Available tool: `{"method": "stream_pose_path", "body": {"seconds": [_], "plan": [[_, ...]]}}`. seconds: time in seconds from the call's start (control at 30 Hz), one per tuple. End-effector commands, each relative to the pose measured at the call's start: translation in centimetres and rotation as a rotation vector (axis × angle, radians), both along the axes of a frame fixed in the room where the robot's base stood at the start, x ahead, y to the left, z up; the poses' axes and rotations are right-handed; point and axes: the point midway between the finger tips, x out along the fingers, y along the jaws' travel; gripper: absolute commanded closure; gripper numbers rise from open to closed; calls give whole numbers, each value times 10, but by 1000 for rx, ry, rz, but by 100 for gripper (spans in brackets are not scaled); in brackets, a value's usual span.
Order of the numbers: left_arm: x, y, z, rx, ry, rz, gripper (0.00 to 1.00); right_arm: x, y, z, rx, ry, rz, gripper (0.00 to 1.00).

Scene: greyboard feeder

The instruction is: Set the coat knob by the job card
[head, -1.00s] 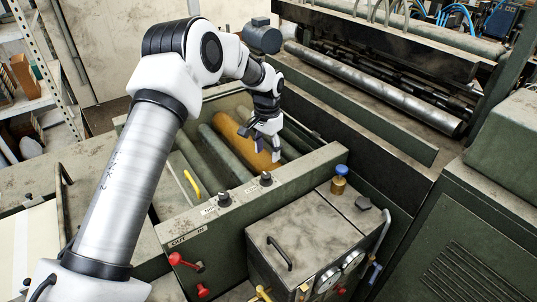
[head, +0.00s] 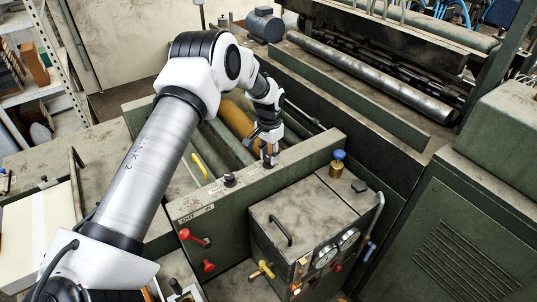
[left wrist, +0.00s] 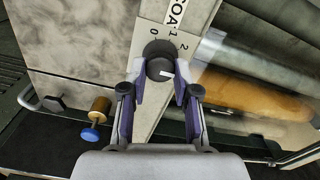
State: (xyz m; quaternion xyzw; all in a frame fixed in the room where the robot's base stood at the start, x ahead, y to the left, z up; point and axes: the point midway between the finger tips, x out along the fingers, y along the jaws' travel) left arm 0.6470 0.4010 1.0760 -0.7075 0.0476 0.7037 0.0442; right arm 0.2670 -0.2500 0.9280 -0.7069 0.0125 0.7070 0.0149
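The coat knob (left wrist: 159,62) is a round black knob with a short white mark toward its lower right. Beside it is a plate (left wrist: 182,14) lettered "COA", with the figures 0, 1 and 2. My left gripper (left wrist: 158,78) is open, with one finger on each side of the knob; I cannot tell whether they touch it. In the head view my left gripper (head: 268,159) points down over the green panel top and mostly hides this knob. I cannot make out a job card. My right gripper is out of view.
A second black knob (head: 229,180) stands to the left on the same panel. Red levers (head: 194,237) are on the panel front. A grey box (head: 290,222) with gauges and a blue-topped brass fitting (head: 338,163) stands close to the right. Rollers (head: 237,119) lie behind.

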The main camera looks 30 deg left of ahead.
Motion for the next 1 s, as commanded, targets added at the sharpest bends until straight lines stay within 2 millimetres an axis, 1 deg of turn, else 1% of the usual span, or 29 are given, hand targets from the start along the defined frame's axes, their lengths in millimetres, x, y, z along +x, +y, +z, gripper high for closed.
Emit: {"method": "stream_pose_path", "body": {"seconds": [0.27,0.47,0.67,1.0], "plan": [[-2,1,-1,1,7,-9,100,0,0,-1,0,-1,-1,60],[-2,1,-2,1,6,-61,100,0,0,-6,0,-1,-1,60],[-2,1,-4,2,5,-176,100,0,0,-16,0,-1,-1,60],[-2,1,-3,2,3,-446,100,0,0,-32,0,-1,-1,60]]}}
